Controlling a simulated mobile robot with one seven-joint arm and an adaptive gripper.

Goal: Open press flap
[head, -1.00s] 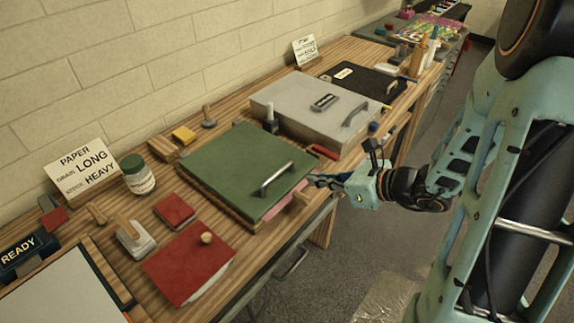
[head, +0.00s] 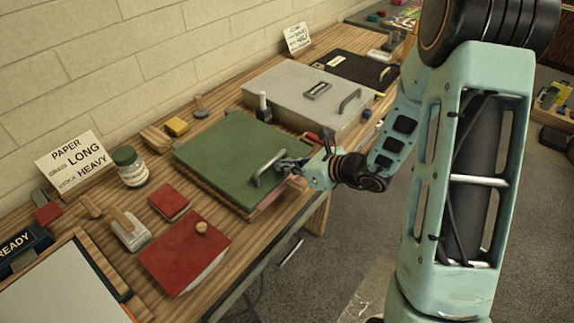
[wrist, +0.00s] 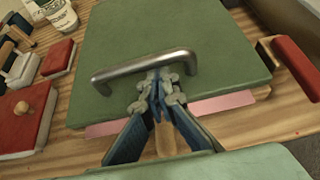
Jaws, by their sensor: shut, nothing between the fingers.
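The press flap is a green board (head: 225,150) lying flat and closed on the bench. A metal bar handle (head: 265,168) stands on its front right part. In the wrist view the green flap (wrist: 185,35) fills the middle, with the handle (wrist: 140,68) crossing above my fingers. My gripper (head: 287,164) is at the handle from the front; in the wrist view my gripper (wrist: 160,85) has its fingertips together just at the bar's near side. I cannot tell whether they touch it. A pink strip (wrist: 195,108) shows under the flap's front edge.
A grey case (head: 305,100) stands behind the flap, and a red handle (wrist: 296,66) lies at its right. Red blocks (head: 180,255), a jar (head: 130,167) and a paper sign (head: 75,165) are to the left. The floor in front is clear.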

